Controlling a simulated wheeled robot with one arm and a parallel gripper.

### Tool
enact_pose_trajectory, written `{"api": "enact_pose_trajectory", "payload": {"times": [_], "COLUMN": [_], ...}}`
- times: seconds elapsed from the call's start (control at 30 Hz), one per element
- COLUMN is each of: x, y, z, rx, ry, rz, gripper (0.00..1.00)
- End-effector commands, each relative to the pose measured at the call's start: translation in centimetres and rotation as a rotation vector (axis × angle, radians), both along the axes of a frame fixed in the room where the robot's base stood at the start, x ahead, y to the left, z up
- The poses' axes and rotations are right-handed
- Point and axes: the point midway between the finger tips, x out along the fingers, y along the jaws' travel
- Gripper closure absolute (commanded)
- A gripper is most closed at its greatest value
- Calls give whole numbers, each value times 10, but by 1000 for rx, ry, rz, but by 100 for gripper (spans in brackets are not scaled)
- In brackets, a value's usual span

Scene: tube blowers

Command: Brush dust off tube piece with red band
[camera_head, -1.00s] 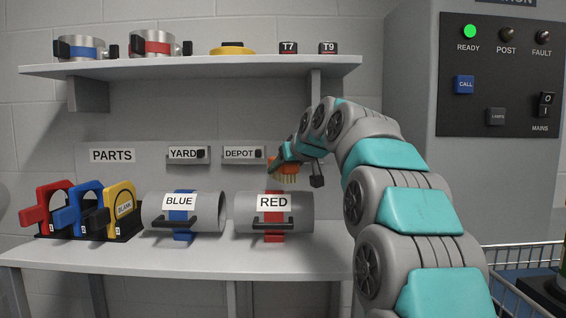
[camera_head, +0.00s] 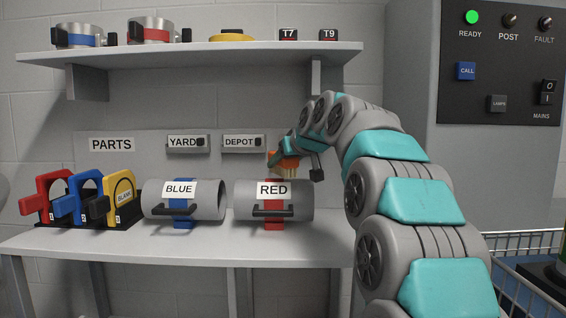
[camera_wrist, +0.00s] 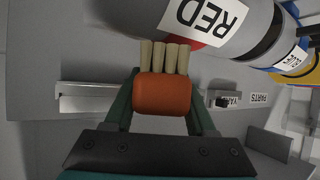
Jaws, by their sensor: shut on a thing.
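The tube piece with the red band (camera_head: 298,199) lies on its side on the bench, with a "RED" label and a dark handle on its front. My gripper (camera_head: 282,158) is above and behind the tube's top. It is shut on an orange brush (camera_head: 288,164) with pale bristles. In the wrist view the orange brush block (camera_wrist: 163,93) sits between my fingers, and its bristles reach the edge of the red-banded tube (camera_wrist: 222,45). I cannot tell whether the bristles touch the tube. No dust can be made out on it.
The blue-banded tube (camera_head: 208,201) lies just left of the red one. Red, blue and yellow handled plates (camera_head: 122,185) stand in a rack further left. A shelf (camera_head: 200,53) hangs above. The bench front (camera_head: 170,246) is clear.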

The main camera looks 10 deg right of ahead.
Motion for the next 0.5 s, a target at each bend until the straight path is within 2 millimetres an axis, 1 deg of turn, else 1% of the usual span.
{"api": "enact_pose_trajectory", "payload": {"times": [0.5], "x": [0], "y": [0], "z": [-10], "rx": [0], "ry": [-1], "rz": [0], "gripper": [100]}}
